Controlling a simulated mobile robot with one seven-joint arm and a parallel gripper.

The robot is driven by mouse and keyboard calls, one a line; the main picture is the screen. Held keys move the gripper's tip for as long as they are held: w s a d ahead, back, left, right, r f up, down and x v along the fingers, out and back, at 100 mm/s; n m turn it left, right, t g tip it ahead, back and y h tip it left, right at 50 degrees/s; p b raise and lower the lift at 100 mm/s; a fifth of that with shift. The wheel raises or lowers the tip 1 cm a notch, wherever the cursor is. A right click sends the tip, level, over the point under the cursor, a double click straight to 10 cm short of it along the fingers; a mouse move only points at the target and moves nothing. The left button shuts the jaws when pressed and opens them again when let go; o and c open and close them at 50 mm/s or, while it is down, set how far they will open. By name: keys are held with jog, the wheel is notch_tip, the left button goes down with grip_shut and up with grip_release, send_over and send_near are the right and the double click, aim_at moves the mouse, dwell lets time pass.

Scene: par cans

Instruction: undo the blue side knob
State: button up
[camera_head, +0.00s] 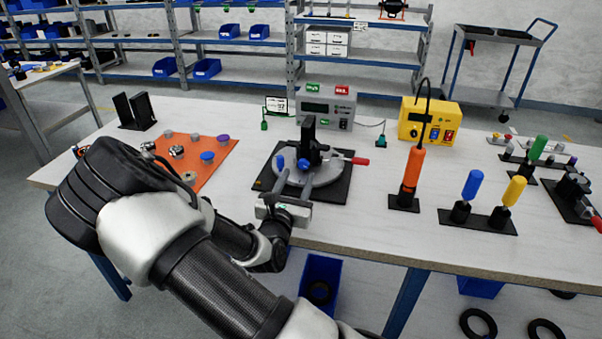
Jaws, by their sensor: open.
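A round grey fixture (325,184) sits on a black base plate (338,193) at the front middle of the table, with a black upright part on top. A blue knob (304,164) shows low on the near side of this upright part. My gripper (293,171) reaches over the near left edge of the fixture, with its fingers apart and pointing towards the blue knob. The knob appears to lie close to the fingertips, but I cannot tell whether they touch it. A red-tipped handle (360,161) sticks out on the fixture's right.
An orange mat (215,166) with several knobs lies left. An orange screwdriver (413,168) stands right, with blue (472,184) and yellow (514,190) handled tools beyond. A grey box (327,109) and a yellow box (430,121) stand behind. My arm hides the table's left front.

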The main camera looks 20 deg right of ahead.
aim_at(303, 165)
jog(key=x, duration=0.4)
jog(key=shift+w+d+b, duration=0.25)
jog(key=shift+w+b, duration=0.1)
jog(key=shift+b, duration=0.05)
